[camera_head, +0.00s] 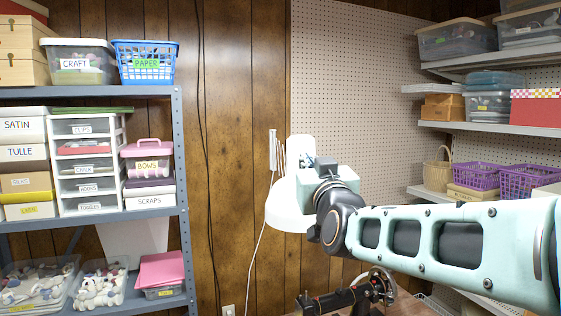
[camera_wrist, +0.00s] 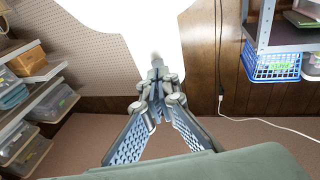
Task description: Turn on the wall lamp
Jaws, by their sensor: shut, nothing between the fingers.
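The wall lamp has a white shade (camera_head: 287,207) in the middle of the head view, partly covered by my wrist. A pale wall bracket (camera_head: 273,150) stands on the wood panelling to its upper left, and a white cord hangs down below. In the wrist view the bright white shade (camera_wrist: 112,12) fills the top middle. My gripper (camera_wrist: 156,66) is shut and empty, its fingertips overlapping the shade's lower part. I cannot tell whether they touch it. No switch can be made out, and I cannot tell whether the lamp is lit.
Left is a metal shelf (camera_head: 150,91) with boxes and a blue basket (camera_head: 146,63). Right are wall shelves (camera_head: 470,60) with bins and purple baskets (camera_head: 475,176). A dark sewing machine (camera_head: 345,300) stands below my arm. Bare wood panelling lies left of the lamp.

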